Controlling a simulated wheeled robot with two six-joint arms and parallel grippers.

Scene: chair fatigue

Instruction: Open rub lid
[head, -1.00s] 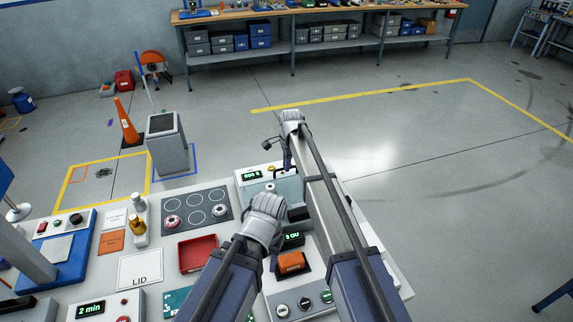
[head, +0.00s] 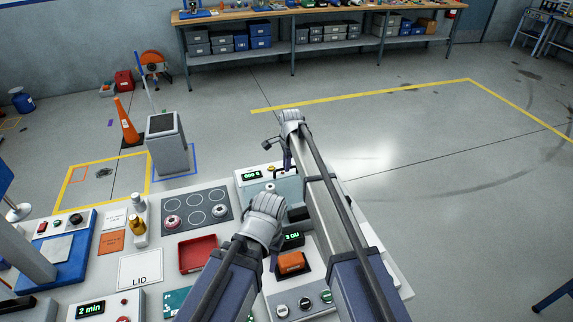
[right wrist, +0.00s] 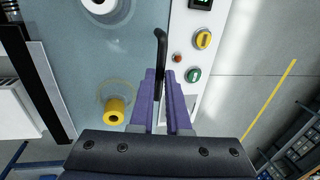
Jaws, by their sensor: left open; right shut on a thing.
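A see-through grey-blue lid panel (right wrist: 95,60) covers part of the rub station in the right wrist view. A dark bent handle (right wrist: 160,42) stands at its right edge. My right gripper (right wrist: 160,85) is shut on this handle, its two purple fingers on either side. In the head view the right gripper (head: 290,125) is at the far end of the station, its fingers mostly hidden. Below the panel show a yellow roller (right wrist: 114,110) and a white round part (right wrist: 101,5). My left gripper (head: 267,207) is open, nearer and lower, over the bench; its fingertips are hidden.
A white square marked LID (head: 140,270) lies flat and clear on the bench. A red tray (head: 198,254) and a dark plate with ring marks (head: 197,211) are left of my left gripper. An orange block (head: 290,262) sits below it.

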